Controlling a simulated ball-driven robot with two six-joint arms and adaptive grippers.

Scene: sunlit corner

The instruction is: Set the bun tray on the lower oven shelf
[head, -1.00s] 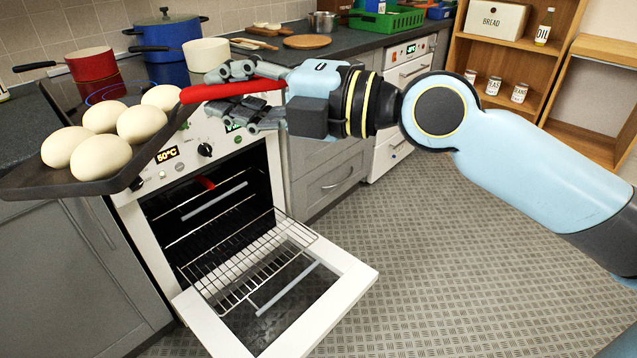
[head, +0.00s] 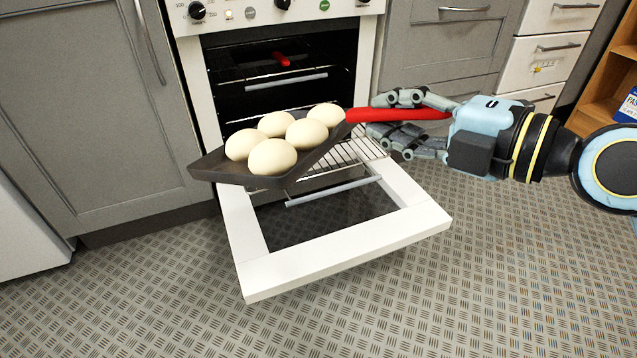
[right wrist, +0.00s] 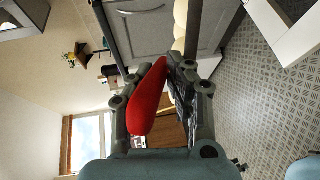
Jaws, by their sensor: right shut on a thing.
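The dark bun tray (head: 225,176) holds several pale round buns (head: 272,157). It is level or nearly so, in the air before the oven opening and above the open door. My right gripper (head: 382,115) is shut on the tray's red handle (head: 428,114), right of the tray. The handle (right wrist: 148,100) also shows between the fingers in the right wrist view. A wire shelf (head: 352,152) sticks out of the oven low down, partly hidden by the tray. My left gripper is not in view.
The white oven door (head: 345,252) is folded down in front. Inside the oven (head: 225,70), a small red thing (head: 282,59) shows at an upper level. Grey cupboards (head: 85,110) flank the oven. The patterned floor (head: 480,270) in front is clear.

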